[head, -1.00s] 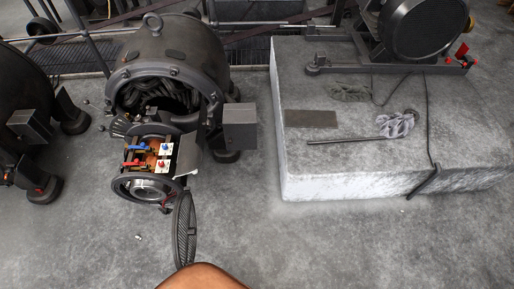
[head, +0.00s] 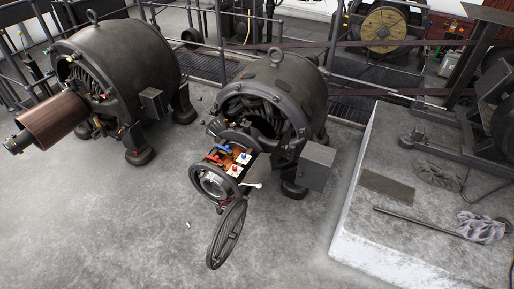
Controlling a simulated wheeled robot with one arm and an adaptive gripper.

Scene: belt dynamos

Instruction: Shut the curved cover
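The middle dynamo (head: 285,88) has its open front end toward me. A dark curved plate (head: 260,166) stands out at the right of its exposed terminals (head: 229,160), swung away from them. A round ribbed cover (head: 228,234) hangs open below and in front of the round end opening (head: 214,185), nearly edge-on. I cannot tell for sure which of these two is the curved cover. My gripper is not in view.
A second dynamo (head: 125,62) with a copper-brown cylinder (head: 52,122) stands at the left. A grey box (head: 317,166) juts from the middle dynamo's right side. A concrete plinth (head: 385,235) with a rod and rag fills the right.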

